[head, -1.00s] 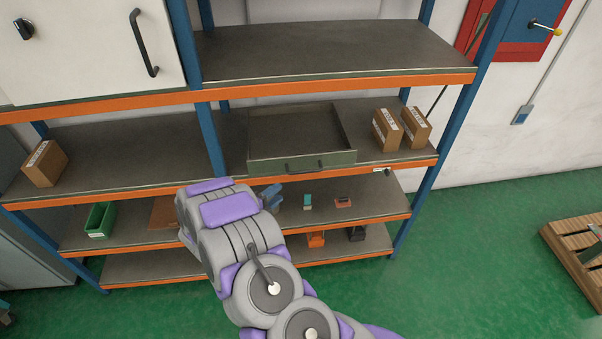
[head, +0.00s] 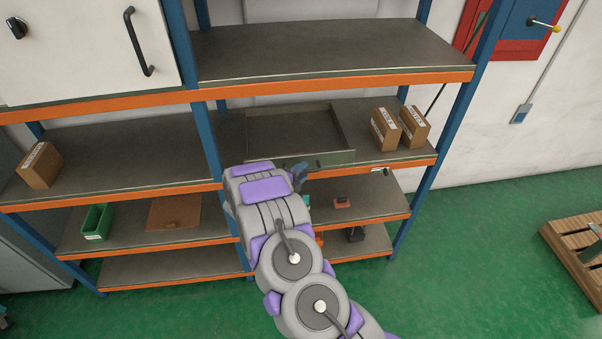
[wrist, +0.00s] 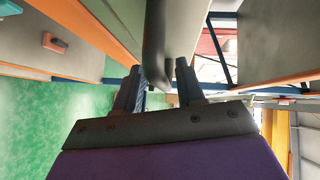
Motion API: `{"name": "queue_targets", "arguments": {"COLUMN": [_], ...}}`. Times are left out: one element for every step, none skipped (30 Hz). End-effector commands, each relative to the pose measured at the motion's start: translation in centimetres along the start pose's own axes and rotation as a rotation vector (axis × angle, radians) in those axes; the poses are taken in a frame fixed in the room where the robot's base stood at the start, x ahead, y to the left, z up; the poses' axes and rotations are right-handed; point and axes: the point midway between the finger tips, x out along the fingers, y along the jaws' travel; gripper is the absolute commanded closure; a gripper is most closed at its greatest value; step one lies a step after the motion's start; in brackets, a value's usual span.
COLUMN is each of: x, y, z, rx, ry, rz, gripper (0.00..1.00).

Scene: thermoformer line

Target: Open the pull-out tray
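The pull-out tray (head: 336,158) is a shallow grey-green tray on the middle shelf of the rack, right of the blue upright. My arm hides the left part of its front, and its handle cannot be made out in the head view. My gripper (head: 300,176) is at the tray's front, partly hidden by my wrist. In the wrist view my gripper (wrist: 160,80) has its two fingers apart. A dark handle bar (wrist: 156,45) runs down to the gap between the fingertips; I cannot tell whether they touch it.
Two cardboard boxes (head: 385,129) stand right of the tray, and another box (head: 40,165) is at the far left. The lower shelf holds a green bin (head: 97,222) and a brown board (head: 174,212). An orange shelf edge (head: 395,166) runs just below the tray. The floor in front is clear.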

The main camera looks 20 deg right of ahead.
Motion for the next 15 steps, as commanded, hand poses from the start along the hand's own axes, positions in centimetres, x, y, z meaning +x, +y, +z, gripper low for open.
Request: {"name": "queue_targets", "arguments": {"x": [0.09, 0.10, 0.11, 0.10, 0.10, 0.09, 0.09, 0.10, 0.09, 0.09, 0.09, 0.09, 0.09, 0.09, 0.09], "y": [-0.01, -0.02, -0.03, -0.03, -0.04, -0.03, -0.03, -0.04, -0.05, -0.04, -0.04, -0.04, -0.04, -0.04, -0.03], "z": [0.01, 0.01, 0.01, 0.01, 0.01, 0.01, 0.01, 0.01, 0.01, 0.01, 0.01, 0.01, 0.00, 0.01, 0.00], "rx": [0.000, 0.000, 0.000, 0.000, 0.000, 0.000, 0.000, 0.000, 0.001, 0.001, 0.001, 0.001, 0.001, 0.001, 0.001], "ry": [0.000, 0.000, 0.000, 0.000, 0.000, 0.000, 0.000, 0.000, 0.000, 0.000, 0.000, 0.000, 0.000, 0.000, 0.000], "rz": [0.000, 0.000, 0.000, 0.000, 0.000, 0.000, 0.000, 0.000, 0.000, 0.000, 0.000, 0.000, 0.000, 0.000, 0.000], "gripper": [0.61, 0.61, 0.61, 0.61, 0.61, 0.61, 0.61, 0.62, 0.66, 0.69, 0.72, 0.76, 0.79, 0.81, 0.85]}}
